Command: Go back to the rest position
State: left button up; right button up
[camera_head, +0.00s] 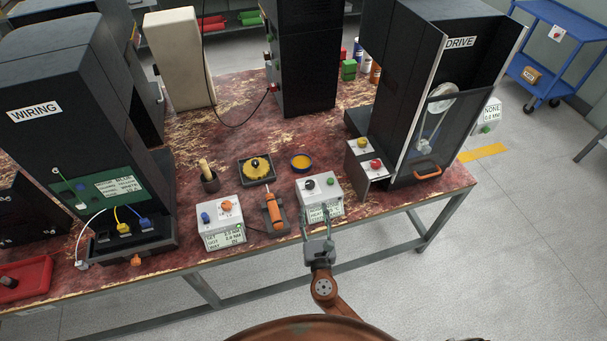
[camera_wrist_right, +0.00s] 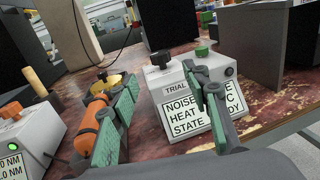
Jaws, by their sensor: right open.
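My right gripper (camera_head: 317,226) is at the front edge of the worn red table (camera_head: 365,207), just in front of the white trial box (camera_head: 333,189). In the right wrist view its two green-padded fingers (camera_wrist_right: 160,108) stand wide apart, with nothing between them. The trial box (camera_wrist_right: 172,88) shows beyond them, with a black knob, a green knob and a printed label partly hidden by one finger. An orange-handled tool (camera_head: 273,208) rests in a dark holder to the left; it also shows behind the left finger (camera_wrist_right: 92,112). My left gripper is not in view.
A white box with blue and orange knobs (camera_head: 221,224) stands left of the tool. The black WIRING cabinet (camera_head: 60,90) is at the left, the DRIVE cabinet (camera_head: 408,80) at the right. A red tray (camera_head: 38,270) lies at the left edge. Floor in front of the table is clear.

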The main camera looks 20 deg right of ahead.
jog(key=s+d+f+m+g+h, duration=0.1)
jog(key=s+d+m+g+h, duration=0.15)
jog(key=d+m, duration=0.4)
jog(key=s+d+f+m+g+h, duration=0.2)
jog(key=s+d+m, duration=0.1)
jog(key=d+m, duration=0.3)
jog(key=s+d+f+m+g+y, duration=0.1)
jog(key=s+d+f+m+g, duration=0.35)
jog(key=s+m, duration=0.4)
jog(key=s+d+f+m+g+y, duration=0.25)
jog(key=s+d+f+m, duration=0.2)
jog(key=s+m, duration=0.4)
jog(key=s+a+f+m+g+y, duration=0.1)
jog(key=s+a+m+g+y, duration=0.1)
jog(key=s, duration=0.4)
jog(key=s+a+f+m+g+y, duration=0.1)
jog(key=s+a+m+g, duration=0.15)
jog(key=s, duration=0.35)
notch_tip(320, 180, down, 28)
jog(key=s+a, duration=0.2)
jog(key=s+f+n+g+y, duration=0.1)
jog(key=s+f, duration=1.6)
jog(key=s, duration=0.3)
jog(key=shift+s+d+p, duration=0.2)
jog(key=shift+s+p, duration=0.1)
jog(key=shift+s, duration=0.1)
